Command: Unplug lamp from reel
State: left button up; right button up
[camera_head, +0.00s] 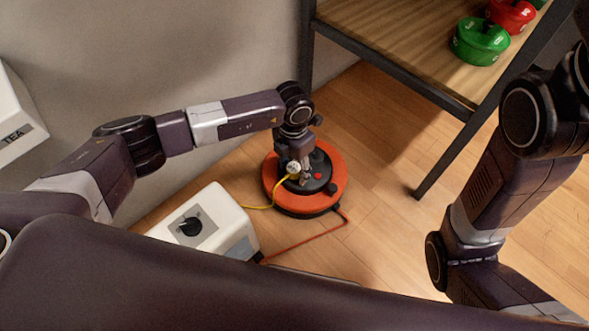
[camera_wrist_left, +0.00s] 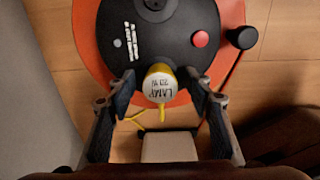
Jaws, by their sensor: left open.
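The orange reel (camera_head: 336,170) with a black round hub lies on the wooden floor; its orange rim (camera_wrist_left: 88,45) and black hub also show in the left wrist view. The lamp plug (camera_head: 293,168) is white with a yellow cable and sits at the hub; in the left wrist view the plug (camera_wrist_left: 158,87) reads "LAMP" and a wattage. My left gripper (camera_head: 298,176) reaches down over the hub. In the left wrist view its open fingers stand on either side of the plug, with small gaps visible. My right gripper is out of view; only my right arm shows.
A white box (camera_head: 228,223) with a black knob stands left of the reel. A red cable (camera_head: 310,244) runs from the reel towards it. Floor right of the reel is clear.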

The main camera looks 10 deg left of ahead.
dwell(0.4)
pick_arm(q)
grip_shut()
dwell(0.4)
jog(key=shift+r, duration=0.1)
